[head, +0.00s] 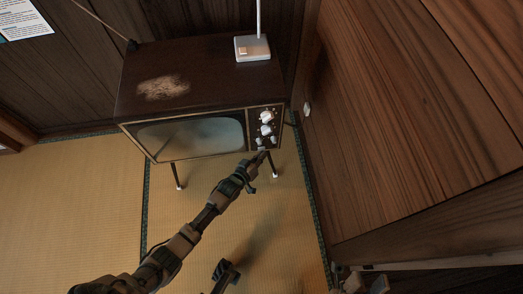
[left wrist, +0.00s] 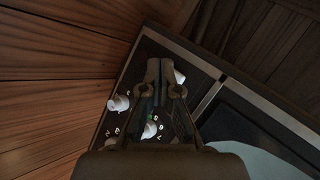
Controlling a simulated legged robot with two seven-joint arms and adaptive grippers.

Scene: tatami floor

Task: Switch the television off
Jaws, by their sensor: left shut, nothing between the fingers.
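The television (head: 190,110) is a dark wood set on thin legs with a grey, dim screen (head: 190,138); I cannot tell whether it is lit. Its control panel (head: 279,112), right of the screen, has several white knobs (head: 266,116). The wrist view shows a white knob (left wrist: 118,103) left of the fingers and another (left wrist: 150,130) partly behind them. A third (left wrist: 179,77) peeks out right of the fingertips. My left gripper (head: 263,154) is shut and empty at the panel's lower end; its fingertips (left wrist: 161,68) overlap the panel. Contact is unclear.
A white box with an upright antenna (head: 252,47) stands on the television. A large wooden cabinet (head: 420,110) closes off the right side. Tatami (head: 80,200) is clear at left. Part of what seems my right arm (head: 360,282) shows at the bottom edge.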

